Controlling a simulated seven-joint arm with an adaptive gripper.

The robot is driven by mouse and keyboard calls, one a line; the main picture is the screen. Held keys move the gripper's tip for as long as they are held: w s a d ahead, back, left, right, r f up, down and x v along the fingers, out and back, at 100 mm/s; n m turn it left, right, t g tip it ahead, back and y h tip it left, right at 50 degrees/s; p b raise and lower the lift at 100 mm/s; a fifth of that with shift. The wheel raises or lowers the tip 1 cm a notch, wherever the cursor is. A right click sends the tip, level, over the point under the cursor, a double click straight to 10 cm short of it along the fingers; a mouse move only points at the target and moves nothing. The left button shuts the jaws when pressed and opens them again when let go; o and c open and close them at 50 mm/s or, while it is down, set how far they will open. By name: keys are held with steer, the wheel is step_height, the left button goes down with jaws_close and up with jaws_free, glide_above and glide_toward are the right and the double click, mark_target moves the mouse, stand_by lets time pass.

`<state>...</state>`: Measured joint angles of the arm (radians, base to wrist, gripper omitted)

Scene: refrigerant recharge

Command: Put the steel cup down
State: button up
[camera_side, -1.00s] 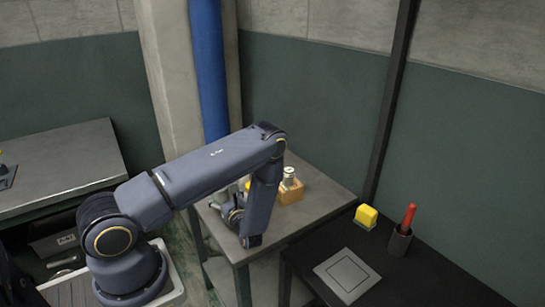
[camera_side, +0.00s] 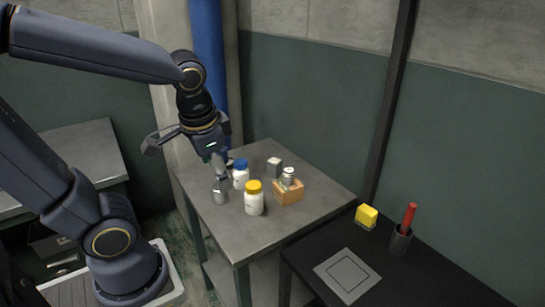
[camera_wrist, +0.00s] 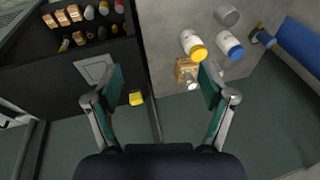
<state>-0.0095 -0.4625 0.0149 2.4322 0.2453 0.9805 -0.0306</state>
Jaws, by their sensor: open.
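The steel cup (camera_side: 220,193) is a small grey cup standing upright near the left edge of the grey table. In the wrist view the steel cup (camera_wrist: 227,15) shows at the top, apart from my fingers. My gripper (camera_side: 186,158) is open and empty, raised above the left part of the table, its fingers spread wide. One finger appears just above the cup in the side view. In the wrist view my gripper (camera_wrist: 161,82) has a clear gap between its green finger pads.
Beside the cup stand a blue-capped bottle (camera_side: 241,175) and a yellow-capped bottle (camera_side: 254,199). A wooden block (camera_side: 288,192) holding a small canister and a grey cube (camera_side: 274,167) are farther right. A black table (camera_side: 400,283) carries a grey plate (camera_side: 347,275), a yellow block (camera_side: 366,215) and a red-handled tool (camera_side: 408,218).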

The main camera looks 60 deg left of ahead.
steer(key=d+r+t+h, duration=0.2)
steer(key=d+r+t, duration=0.1)
steer(key=d, duration=0.2)
steer(key=shift+s+r+n, duration=0.25)
steer(key=shift+s+n, duration=0.15)
steer(key=shift+a, duration=0.1)
stand_by(0.8)
